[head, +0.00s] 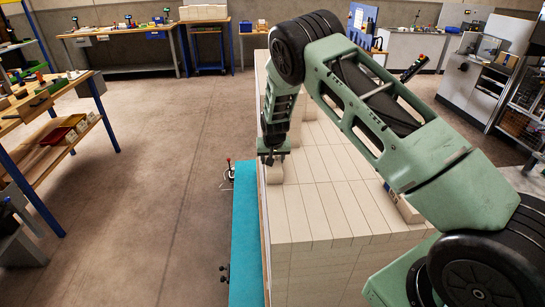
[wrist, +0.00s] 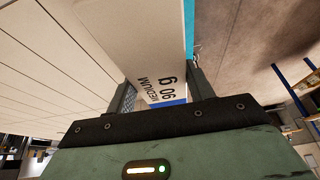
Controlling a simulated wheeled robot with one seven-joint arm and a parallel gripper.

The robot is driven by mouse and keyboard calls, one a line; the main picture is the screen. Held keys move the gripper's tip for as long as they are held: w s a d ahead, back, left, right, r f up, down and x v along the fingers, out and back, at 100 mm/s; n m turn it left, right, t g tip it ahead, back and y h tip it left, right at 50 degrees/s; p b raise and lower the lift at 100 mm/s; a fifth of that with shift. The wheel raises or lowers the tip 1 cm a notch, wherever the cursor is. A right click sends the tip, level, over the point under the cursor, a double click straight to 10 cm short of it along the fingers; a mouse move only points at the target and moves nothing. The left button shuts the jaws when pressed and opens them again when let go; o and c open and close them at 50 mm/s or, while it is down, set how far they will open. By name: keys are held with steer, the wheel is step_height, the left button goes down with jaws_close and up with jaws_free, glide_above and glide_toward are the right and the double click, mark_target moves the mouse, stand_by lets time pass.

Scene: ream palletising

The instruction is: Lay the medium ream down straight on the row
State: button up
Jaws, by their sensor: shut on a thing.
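My gripper (head: 272,157) is shut on the medium ream, at the left edge of the stack of reams (head: 335,205). In the wrist view, the medium ream (wrist: 150,52) is a pale pack printed "90 g" and "MEDIUM", with a blue band at its near end. It sits between the two fingers of my gripper (wrist: 160,92). In the head view, a small part of the held ream (head: 275,174) shows below the gripper; the arm hides the area behind. The row of pale reams (wrist: 40,62) runs beside it in the wrist view. I cannot tell whether the ream touches the row.
A teal strip (head: 244,230) runs along the stack's left side, with a red-knobbed device (head: 229,168) near it. Open floor (head: 160,160) lies further left. Workbenches (head: 115,30) line the back, and a shelf bench (head: 45,100) stands at the left.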

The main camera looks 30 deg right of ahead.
steer(key=o, duration=1.3)
steer(key=shift+o, duration=0.2)
steer(key=b+v, duration=0.4)
steer(key=v, duration=0.8)
steer(key=shift+s+a+b, duration=0.15)
steer(key=shift+a+b, duration=0.05)
steer(key=shift+b, duration=0.1)
